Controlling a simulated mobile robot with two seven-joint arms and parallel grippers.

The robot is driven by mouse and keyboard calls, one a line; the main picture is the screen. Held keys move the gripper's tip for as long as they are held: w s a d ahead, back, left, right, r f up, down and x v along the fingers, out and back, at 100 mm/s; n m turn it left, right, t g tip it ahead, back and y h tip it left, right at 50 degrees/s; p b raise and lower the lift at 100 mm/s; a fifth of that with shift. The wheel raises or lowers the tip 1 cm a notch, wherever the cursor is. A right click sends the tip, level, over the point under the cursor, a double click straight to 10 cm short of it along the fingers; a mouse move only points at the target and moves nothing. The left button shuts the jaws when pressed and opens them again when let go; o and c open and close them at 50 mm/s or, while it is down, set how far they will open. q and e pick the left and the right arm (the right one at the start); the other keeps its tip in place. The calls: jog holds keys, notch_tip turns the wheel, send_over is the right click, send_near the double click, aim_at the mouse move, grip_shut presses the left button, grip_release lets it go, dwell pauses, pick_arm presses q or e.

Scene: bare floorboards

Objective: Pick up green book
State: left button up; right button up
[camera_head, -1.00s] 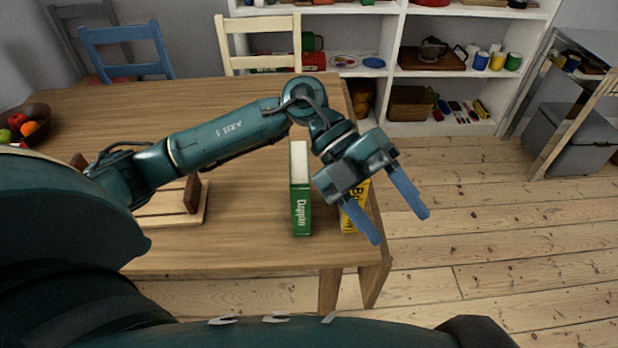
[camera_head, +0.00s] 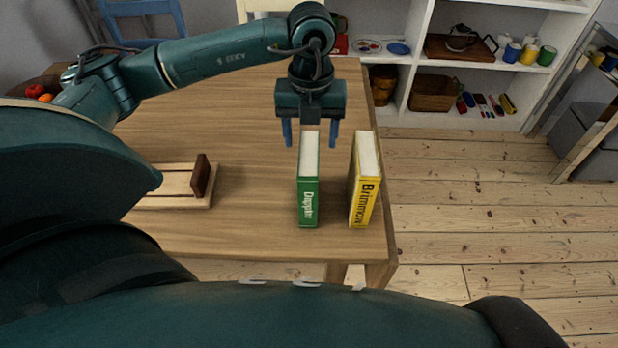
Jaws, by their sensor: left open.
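The green book (camera_head: 308,203) stands upright on the wooden table, its spine lettered and facing me, its white page edges on top. My left gripper (camera_head: 310,143) is open, its two blue fingers pointing down at the far end of the green book. One finger shows to each side of the book's far top end. I cannot tell how high the fingertips are or whether they touch it. Nothing is held. My right gripper is not in view.
A yellow book (camera_head: 364,199) stands upright just right of the green one, with a narrow gap between. A wooden rack (camera_head: 180,186) lies to the left on the table (camera_head: 255,225). Chairs and a white shelf (camera_head: 400,110) stand behind. Tabletop between rack and green book is clear.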

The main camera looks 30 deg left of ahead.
aim_at(309, 150)
pick_arm(q)
jog(key=shift+w+a+f+p, duration=0.15)
jog(key=shift+f+p, duration=0.15)
jog(key=shift+f, duration=1.05)
jog(key=shift+s+a+f+p, duration=0.1)
jog(key=shift+f+p, duration=0.15)
jog(key=shift+f, duration=1.05)
jog(key=shift+c, duration=0.5)
grip_shut()
jog(key=shift+w+r, duration=0.1)
